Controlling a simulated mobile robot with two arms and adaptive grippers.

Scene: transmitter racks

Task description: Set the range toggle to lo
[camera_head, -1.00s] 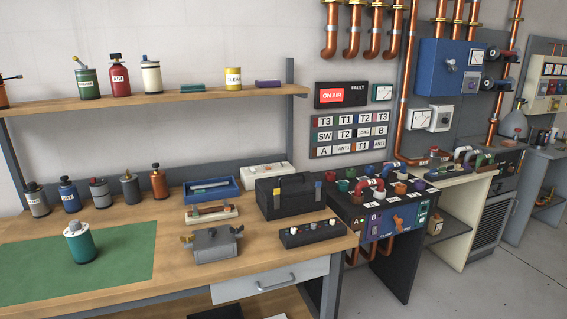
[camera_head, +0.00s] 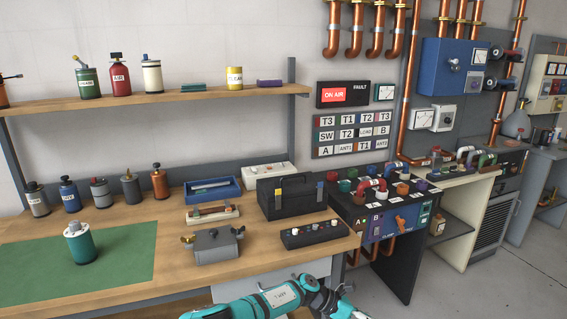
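I cannot make out a range toggle or a "lo" label for certain at this size. A small black control box (camera_head: 311,235) with several light knobs sits near the right front edge of the wooden bench. A black console (camera_head: 375,207) to the right of the bench has coloured connectors on top and a blue front panel (camera_head: 392,222) with an orange handle. A teal arm of mine crosses the bottom of the head view, in front of the drawer. Neither gripper's fingers can be seen.
On the bench (camera_head: 120,287) are a grey box with brass knobs (camera_head: 214,245), a black case (camera_head: 287,196), a blue tray (camera_head: 212,190) and a teal bottle (camera_head: 81,243) on a green mat (camera_head: 130,255). Floor (camera_head: 470,290) at the right is clear.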

